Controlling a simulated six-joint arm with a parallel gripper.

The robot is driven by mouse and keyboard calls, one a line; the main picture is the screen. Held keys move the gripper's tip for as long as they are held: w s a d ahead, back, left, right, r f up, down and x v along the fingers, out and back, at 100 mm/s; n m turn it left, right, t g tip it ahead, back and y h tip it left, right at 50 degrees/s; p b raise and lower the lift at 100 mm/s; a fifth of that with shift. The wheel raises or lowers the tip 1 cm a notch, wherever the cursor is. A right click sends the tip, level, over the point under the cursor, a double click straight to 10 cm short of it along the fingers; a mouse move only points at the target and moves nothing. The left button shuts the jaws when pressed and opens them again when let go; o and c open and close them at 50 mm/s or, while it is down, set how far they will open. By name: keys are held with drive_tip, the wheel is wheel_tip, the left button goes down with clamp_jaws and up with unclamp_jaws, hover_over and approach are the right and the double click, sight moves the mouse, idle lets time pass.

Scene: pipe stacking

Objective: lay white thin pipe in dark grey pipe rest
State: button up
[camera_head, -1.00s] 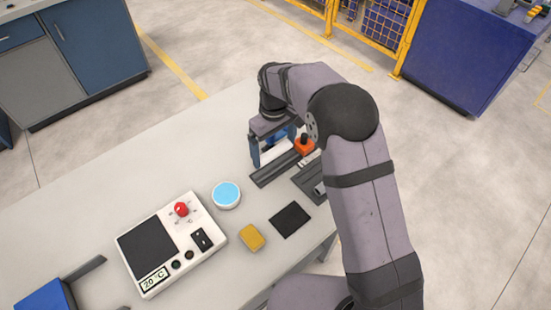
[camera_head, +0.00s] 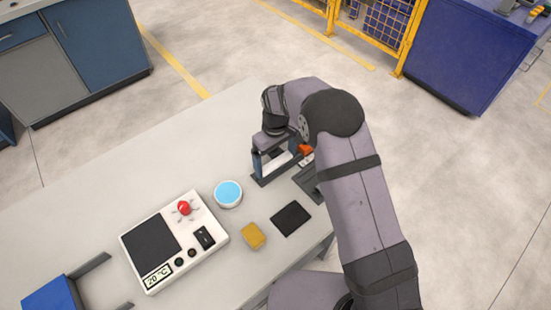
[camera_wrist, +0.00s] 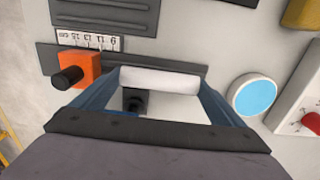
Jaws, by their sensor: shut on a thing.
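The white thin pipe (camera_head: 279,165) is held crosswise between the two blue fingers of my gripper (camera_head: 277,166). It also shows in the wrist view (camera_wrist: 160,78), spanning from finger to finger. My gripper is shut on the pipe's ends. A long dark grey grooved strip, which looks like the pipe rest (camera_head: 263,179), lies on the table under the pipe. In the wrist view this rest (camera_wrist: 52,57) runs roughly along the pipe and is partly hidden by the pipe and fingers. I cannot tell whether the pipe touches it.
An orange block with a black knob (camera_wrist: 82,70) and a white scale (camera_wrist: 75,40) sit close beside the left finger in the wrist view. A second dark grey fixture (camera_wrist: 75,10) lies beyond. A blue-topped disc (camera_head: 228,193), yellow block (camera_head: 253,236), black pad (camera_head: 291,219) and control box (camera_head: 150,245) stand nearby.

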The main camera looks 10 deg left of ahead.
sight(275, 161)
drive_tip(key=shift+f, duration=0.1)
drive_tip(key=shift+f, duration=0.25)
drive_tip(key=shift+s+d+f+b, duration=0.1)
drive_tip(key=shift+s+f+b, duration=0.1)
drive_tip(key=shift+f+b, duration=0.15)
drive_tip(key=o, duration=0.7)
drive_tip(key=shift+o, duration=0.2)
drive_tip(key=shift+s, duration=0.1)
drive_tip(key=shift+r+p, duration=0.35)
drive_tip(key=shift+r, duration=0.15)
drive_tip(key=shift+w+r+b, duration=0.25)
drive_tip(key=shift+w+b, duration=0.05)
wheel_tip(275, 161, up, 12)
drive_tip(key=b, duration=0.2)
drive_tip(key=shift+b, duration=0.3)
